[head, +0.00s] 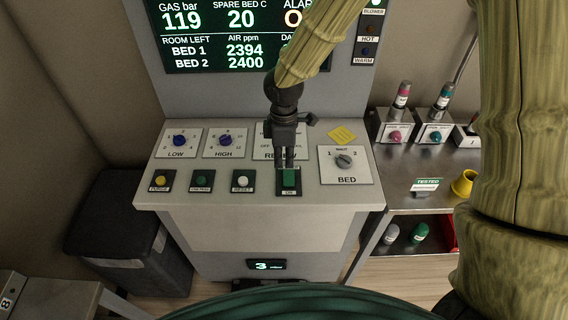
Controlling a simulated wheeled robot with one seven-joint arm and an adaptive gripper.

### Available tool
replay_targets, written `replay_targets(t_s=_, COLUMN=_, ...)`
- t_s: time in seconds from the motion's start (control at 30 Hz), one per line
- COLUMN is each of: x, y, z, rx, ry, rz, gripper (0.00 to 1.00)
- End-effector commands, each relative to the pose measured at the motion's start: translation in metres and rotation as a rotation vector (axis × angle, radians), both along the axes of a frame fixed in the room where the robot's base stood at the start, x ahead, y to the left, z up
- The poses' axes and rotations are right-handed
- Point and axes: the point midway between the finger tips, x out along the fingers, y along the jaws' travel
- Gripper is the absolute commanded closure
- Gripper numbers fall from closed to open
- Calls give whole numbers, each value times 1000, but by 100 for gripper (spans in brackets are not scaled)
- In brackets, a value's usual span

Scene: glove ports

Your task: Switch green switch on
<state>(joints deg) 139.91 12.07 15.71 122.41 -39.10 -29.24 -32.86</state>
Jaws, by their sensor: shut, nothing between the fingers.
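The green switch (288,179) sits on a dark plate labelled at its lower edge, on the sloped front panel of the grey console (225,222). It is a rectangular green rocker. My gripper (288,165) points down at it, shut and empty, with its fingertips at or just above the switch's upper edge. I cannot tell whether they touch. My gripper hides part of the panel label behind it. I cannot tell the switch's on or off position.
Yellow (161,180), green (202,182) and white (243,181) buttons lie left of the switch. The LOW (179,141) and HIGH (225,140) dials and the BED knob (344,161) are close by. A steel side table (400,200) stands right; a dark bin (125,235) stands left.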

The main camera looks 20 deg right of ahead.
Motion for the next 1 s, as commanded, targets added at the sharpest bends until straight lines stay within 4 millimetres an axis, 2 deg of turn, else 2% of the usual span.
replay_targets(t_s=0.5, x=-7, y=2, z=61, rx=1, ry=-2, rz=-1, gripper=100)
replay_targets(t_s=0.7, x=-9, y=2, z=74, rx=1, ry=-1, rz=0, gripper=100)
replay_targets(t_s=1.0, x=-9, y=2, z=77, rx=0, ry=0, rz=-1, gripper=100)
